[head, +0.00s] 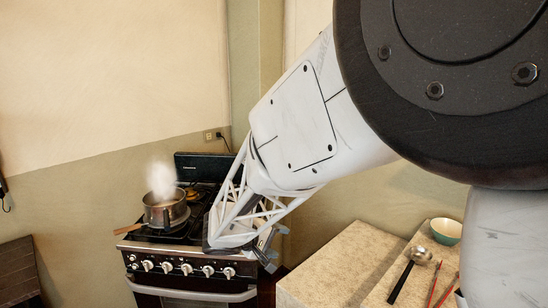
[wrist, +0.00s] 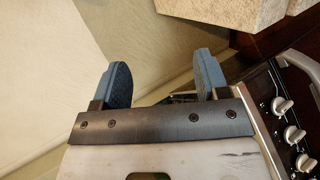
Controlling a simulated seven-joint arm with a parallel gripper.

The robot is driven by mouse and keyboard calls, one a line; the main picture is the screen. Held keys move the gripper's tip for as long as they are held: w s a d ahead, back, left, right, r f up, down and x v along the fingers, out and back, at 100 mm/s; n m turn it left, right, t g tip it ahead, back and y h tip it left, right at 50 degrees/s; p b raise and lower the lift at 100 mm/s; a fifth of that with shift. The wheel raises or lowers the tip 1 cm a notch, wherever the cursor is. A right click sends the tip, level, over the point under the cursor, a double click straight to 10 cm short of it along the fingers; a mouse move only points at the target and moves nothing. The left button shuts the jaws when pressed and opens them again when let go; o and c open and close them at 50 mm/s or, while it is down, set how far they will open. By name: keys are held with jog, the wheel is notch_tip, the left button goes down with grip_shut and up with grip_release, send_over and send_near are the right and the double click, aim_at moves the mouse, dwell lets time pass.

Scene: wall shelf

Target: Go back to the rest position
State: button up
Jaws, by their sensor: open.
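My gripper (wrist: 163,84) shows in the wrist view with its two blue-padded fingers spread apart and nothing between them. In the head view my white arm reaches down and left, and its end is beside the right part of the stove (head: 185,262). The fingertips are mostly hidden in the head view. In the wrist view the stove front with its knobs (wrist: 290,119) is to the right of the gripper.
A steaming pot (head: 165,213) stands on the stove. A stone-topped counter (head: 335,268) on the right bears a green bowl (head: 446,231), a black-handled utensil (head: 403,280) and red-handled items. A dark wooden surface (head: 18,270) is at lower left.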

jog(key=s+d+r+m+g+y, duration=0.2)
jog(key=s+d+r, duration=0.1)
jog(key=s+d, duration=0.4)
jog(key=s+d+r+m+g+y, duration=0.1)
jog(key=s+d+r+m+g, duration=0.15)
jog(key=s+d, duration=0.5)
jog(key=s+d+r+m+y, duration=0.1)
jog(key=s+y, duration=0.2)
jog(key=s, duration=0.6)
jog(key=s+d+r+m+y, duration=0.1)
jog(key=s+y, duration=0.3)
jog(key=s, duration=0.5)
jog(key=shift+s+d+r+m, duration=0.15)
jog(key=shift+d+r+m, duration=0.2)
jog(key=shift+d+r, duration=0.35)
